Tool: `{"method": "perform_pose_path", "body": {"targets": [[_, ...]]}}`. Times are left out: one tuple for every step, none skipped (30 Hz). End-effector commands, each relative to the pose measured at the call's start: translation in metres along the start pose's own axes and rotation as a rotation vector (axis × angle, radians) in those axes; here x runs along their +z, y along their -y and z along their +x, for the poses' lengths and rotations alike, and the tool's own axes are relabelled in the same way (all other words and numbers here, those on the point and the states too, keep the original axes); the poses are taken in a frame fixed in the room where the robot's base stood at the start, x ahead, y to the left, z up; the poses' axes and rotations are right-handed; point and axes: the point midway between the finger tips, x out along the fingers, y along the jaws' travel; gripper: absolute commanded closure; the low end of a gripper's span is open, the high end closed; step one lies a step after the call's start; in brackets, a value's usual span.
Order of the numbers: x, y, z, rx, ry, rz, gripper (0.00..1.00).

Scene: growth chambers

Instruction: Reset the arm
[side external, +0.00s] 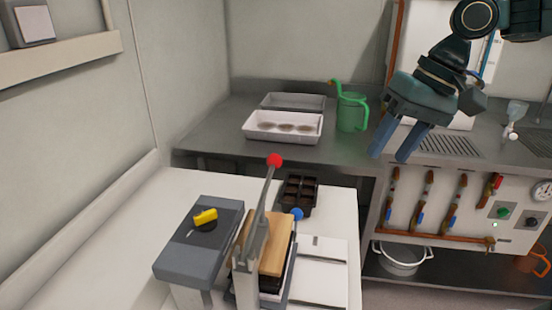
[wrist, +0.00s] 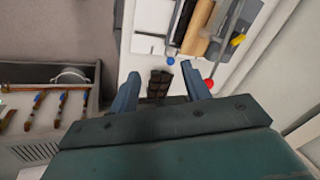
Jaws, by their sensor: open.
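My gripper (side external: 397,139) is at the upper right of the side view, raised in the air with its blue fingers pointing down. The wrist view also shows my gripper (wrist: 160,85), its two fingers spread apart with nothing held between them. In the side view it is right of the green watering can (side external: 352,111) and apart from the surfaces below. In the wrist view, a dark cell tray (wrist: 160,82) shows between the fingers, farther off below.
A lever press with a red knob (side external: 274,160) stands on the white table beside a grey box with a yellow knob (side external: 205,216). A white tray (side external: 283,138) sits on the steel counter. A valve panel (side external: 478,215) is at the right, above a shelf with a white pot (side external: 402,266).

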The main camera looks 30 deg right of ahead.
Motion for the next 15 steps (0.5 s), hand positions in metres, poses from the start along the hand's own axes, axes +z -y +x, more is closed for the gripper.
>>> {"method": "perform_pose_path", "body": {"targets": [[0.008,-0.006,-0.004,0.005,-0.023,-0.020,0.53],[0.013,-0.010,-0.006,0.009,-0.036,-0.034,0.53],[0.018,-0.015,-0.008,0.015,-0.054,-0.052,0.53],[0.022,-0.019,-0.009,0.019,-0.067,-0.066,0.53],[0.026,-0.023,-0.010,0.024,-0.079,-0.080,0.53],[0.032,-0.029,-0.011,0.032,-0.096,-0.098,0.53],[0.036,-0.034,-0.012,0.039,-0.108,-0.111,0.53],[0.040,-0.038,-0.013,0.045,-0.120,-0.126,0.53],[0.046,-0.044,-0.014,0.055,-0.137,-0.143,0.53],[0.050,-0.049,-0.014,0.062,-0.149,-0.156,0.53],[0.054,-0.054,-0.015,0.070,-0.160,-0.171,0.53],[0.060,-0.060,-0.015,0.081,-0.175,-0.188,0.53],[0.064,-0.065,-0.015,0.091,-0.187,-0.202,0.53],[0.068,-0.070,-0.015,0.100,-0.198,-0.216,0.53],[0.074,-0.077,-0.014,0.113,-0.212,-0.234,0.53]]}}
